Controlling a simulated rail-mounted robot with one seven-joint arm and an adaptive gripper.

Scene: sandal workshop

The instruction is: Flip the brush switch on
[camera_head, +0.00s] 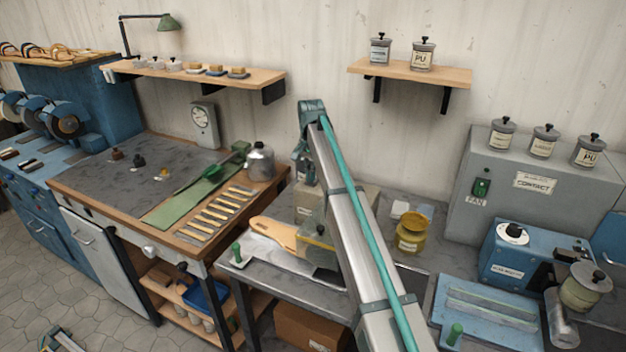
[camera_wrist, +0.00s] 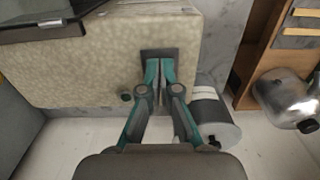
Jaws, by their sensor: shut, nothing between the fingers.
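In the wrist view, my gripper (camera_wrist: 159,65) is shut and empty. Its fingertips overlap a dark rectangular plate (camera_wrist: 174,54) on a beige speckled box (camera_wrist: 70,65); I cannot tell whether they touch it. The fingers cover the plate's middle, so any lever there is hidden. A small dark green round part (camera_wrist: 126,97) sits on the box left of the fingers. In the head view, the beige box (camera_head: 363,195) stands at the back of the middle bench, partly behind my arm, which hides the gripper tips. No switch is clearly labelled as the brush switch.
A grey canister (camera_wrist: 212,118) stands close beside the box, right of my fingers. A metal can (camera_head: 259,162) stands on the left bench. A yellow jar (camera_head: 410,235) is right of my arm. A wall shelf (camera_head: 450,77) hangs above. The green fan switch (camera_head: 482,187) is far right.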

